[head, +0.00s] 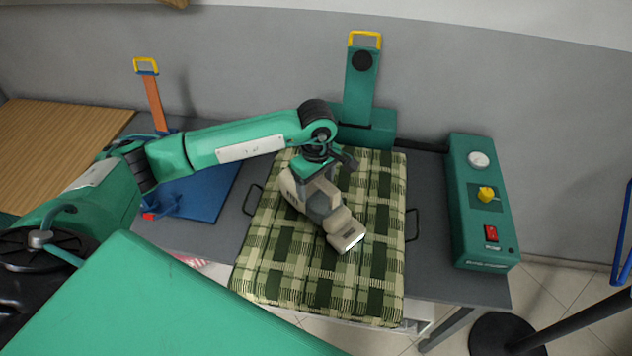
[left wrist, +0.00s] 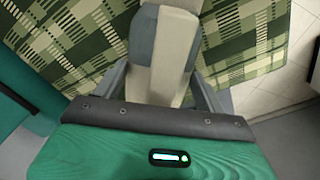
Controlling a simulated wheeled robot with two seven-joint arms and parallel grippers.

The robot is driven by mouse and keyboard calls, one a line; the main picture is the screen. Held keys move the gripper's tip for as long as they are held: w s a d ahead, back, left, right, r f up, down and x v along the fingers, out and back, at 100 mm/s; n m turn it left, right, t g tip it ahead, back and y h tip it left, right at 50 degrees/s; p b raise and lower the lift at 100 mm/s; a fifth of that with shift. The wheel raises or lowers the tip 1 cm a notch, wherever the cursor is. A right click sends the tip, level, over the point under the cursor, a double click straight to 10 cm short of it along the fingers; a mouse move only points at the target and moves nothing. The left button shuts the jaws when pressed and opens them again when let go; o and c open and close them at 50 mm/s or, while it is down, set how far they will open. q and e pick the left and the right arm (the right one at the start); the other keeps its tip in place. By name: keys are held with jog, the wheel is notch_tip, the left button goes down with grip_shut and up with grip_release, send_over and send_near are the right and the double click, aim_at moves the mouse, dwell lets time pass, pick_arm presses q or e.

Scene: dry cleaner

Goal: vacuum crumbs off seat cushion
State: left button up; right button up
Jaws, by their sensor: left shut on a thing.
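The seat cushion (head: 373,276) is green and cream plaid and lies on a grey table at the centre of the head view. It also shows in the left wrist view (left wrist: 72,48). My left gripper (head: 322,182) is above the cushion's middle, shut on a beige and grey handheld vacuum (head: 322,204). The vacuum's nozzle (head: 347,238) points down and toward the lower right, over the cushion; I cannot tell whether it touches. In the left wrist view the vacuum's body (left wrist: 162,52) sits between the fingers. No crumbs can be made out. My right gripper is not in view.
A green control box (head: 480,215) with a yellow knob and red switch stands right of the cushion. A green upright stand (head: 360,90) is behind it. A blue board (head: 200,192) with an orange upright (head: 154,102) is at left. Black handles (head: 411,226) flank the cushion.

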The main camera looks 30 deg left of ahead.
aim_at(332, 185)
pick_arm(q)
jog(key=shift+w+d+b, duration=0.25)
jog(key=shift+d+b, duration=0.1)
jog(key=shift+d, duration=0.4)
jog(key=shift+w+d+r+b, duration=0.1)
jog(key=shift+w+d+b, duration=0.15)
jog(key=shift+d, duration=0.35)
jog(key=shift+w+d+b, duration=0.1)
jog(key=shift+d+b, duration=0.15)
jog(key=shift+d, duration=0.3)
jog(key=shift+b, duration=0.5)
jog(key=shift+s+a+f+b, duration=0.1)
jog(key=shift+s+a+b, duration=0.15)
jog(key=shift+a, duration=0.35)
jog(key=shift+s+a+f+b, duration=0.1)
jog(key=shift+s+a+b, duration=0.2)
jog(key=shift+a, duration=0.35)
jog(key=shift+s+a+f+b, duration=0.1)
jog(key=shift+a+b, duration=0.25)
jog(key=shift+a, duration=0.25)
jog(key=shift+r, duration=0.15)
notch_tip(332, 185, up, 2)
jog(key=shift+w+a+p, duration=0.1)
jog(key=shift+a+p, duration=0.05)
jog(key=shift+p, duration=0.35)
jog(key=shift+r+p, duration=0.65)
jog(key=shift+r, duration=1.3)
